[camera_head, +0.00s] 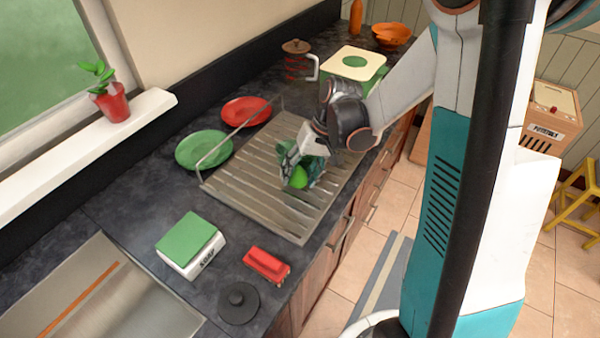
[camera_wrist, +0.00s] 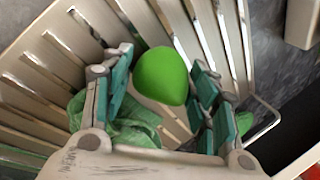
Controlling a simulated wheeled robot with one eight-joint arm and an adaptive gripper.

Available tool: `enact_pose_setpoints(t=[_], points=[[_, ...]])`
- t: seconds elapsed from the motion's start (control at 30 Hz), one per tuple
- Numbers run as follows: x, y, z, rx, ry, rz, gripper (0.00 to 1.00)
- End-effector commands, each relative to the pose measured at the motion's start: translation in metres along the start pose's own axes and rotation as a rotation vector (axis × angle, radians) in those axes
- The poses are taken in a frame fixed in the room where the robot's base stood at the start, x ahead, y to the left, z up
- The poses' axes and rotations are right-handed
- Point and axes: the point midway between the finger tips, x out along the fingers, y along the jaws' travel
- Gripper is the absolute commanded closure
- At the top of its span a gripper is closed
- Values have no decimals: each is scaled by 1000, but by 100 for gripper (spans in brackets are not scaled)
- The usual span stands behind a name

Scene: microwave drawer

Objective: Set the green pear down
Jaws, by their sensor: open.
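The green pear (camera_head: 299,177) is on or just above the slatted drying rack (camera_head: 240,190); contact with the slats is hard to tell. In the wrist view the pear (camera_wrist: 162,75) sits between the teal fingers of my gripper (camera_head: 305,163). The fingers are open, with a narrow gap visible on each side of the pear. My gripper points down over the rack and hides part of it. A crumpled-looking green thing (camera_wrist: 125,122) lies on the slats beside the left finger, partly hidden.
A green plate (camera_head: 204,149) and a red plate (camera_head: 247,111) stand left of the rack. A green-and-white container (camera_head: 352,64) is behind. The rack's near slats are bare.

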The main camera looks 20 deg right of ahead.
Motion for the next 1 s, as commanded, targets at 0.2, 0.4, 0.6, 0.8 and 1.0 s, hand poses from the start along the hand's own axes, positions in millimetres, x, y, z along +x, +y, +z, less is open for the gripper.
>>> enact_pose_setpoints(t=[0.2, 0.4, 0.6, 0.8, 1.0], points=[[-14, -1, 0, 2, 1, 0, 46], [-55, -2, 0, 2, 1, 0, 46], [-94, -2, 1, 1, 0, 0, 46], [-117, -1, 0, 1, 0, 0, 46], [-123, -1, 0, 0, 0, 0, 46]])
